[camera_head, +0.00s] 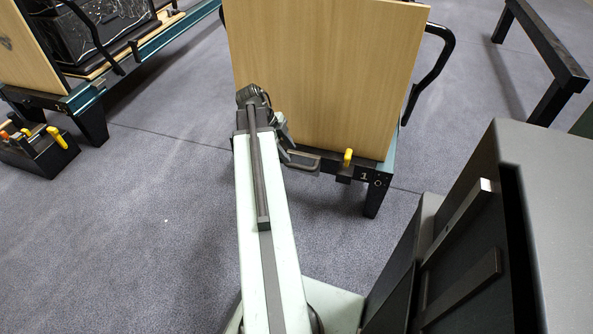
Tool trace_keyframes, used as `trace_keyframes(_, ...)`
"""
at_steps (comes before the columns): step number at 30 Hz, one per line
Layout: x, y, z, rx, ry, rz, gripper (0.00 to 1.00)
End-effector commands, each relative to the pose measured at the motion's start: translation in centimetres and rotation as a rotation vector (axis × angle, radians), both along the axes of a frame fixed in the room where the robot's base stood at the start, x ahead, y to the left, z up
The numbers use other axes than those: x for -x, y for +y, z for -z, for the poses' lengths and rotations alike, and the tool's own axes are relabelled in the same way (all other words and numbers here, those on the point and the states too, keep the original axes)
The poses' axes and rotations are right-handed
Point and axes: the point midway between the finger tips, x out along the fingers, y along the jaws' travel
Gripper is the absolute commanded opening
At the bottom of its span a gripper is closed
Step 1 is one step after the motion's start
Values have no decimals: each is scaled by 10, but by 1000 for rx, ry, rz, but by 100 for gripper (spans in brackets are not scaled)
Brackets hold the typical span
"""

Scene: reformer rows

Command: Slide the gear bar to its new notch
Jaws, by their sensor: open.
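The near end of a reformer has an upright wooden board (325,70) on a dark teal frame (376,168). A small yellow handle (347,157) stands on a dark bracket at the board's lower edge, beside white "1" and "0" marks. I cannot tell the gear bar or its notches apart here. My arm reaches up to the board's lower left. My gripper (300,158) appears small and dark in front of the board's lower edge, left of the yellow handle and apart from it. It is open, with nothing visible in it; its fingertips are hard to make out.
A dark grey cabinet (545,190) with bar handles stands close at the right. Another reformer (75,95) is at the upper left, with a black box (38,153) holding coloured handles near it. A black frame (540,45) is at the upper right.

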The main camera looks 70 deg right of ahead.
Motion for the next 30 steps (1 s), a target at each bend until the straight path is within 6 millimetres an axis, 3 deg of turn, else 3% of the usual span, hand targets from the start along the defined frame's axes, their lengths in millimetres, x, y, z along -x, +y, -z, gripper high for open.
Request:
trace_keyframes(5, 5, -2, 17, 0, -1, -1, 41)
trace_keyframes(15, 25, -13, 70, -2, 0, -3, 41)
trace_keyframes(24, 28, -15, 69, -2, -1, -4, 41)
trace_keyframes(29, 28, -15, 69, -2, -1, -4, 0)
trace_keyframes(30, 28, -15, 69, -2, -1, -4, 0)
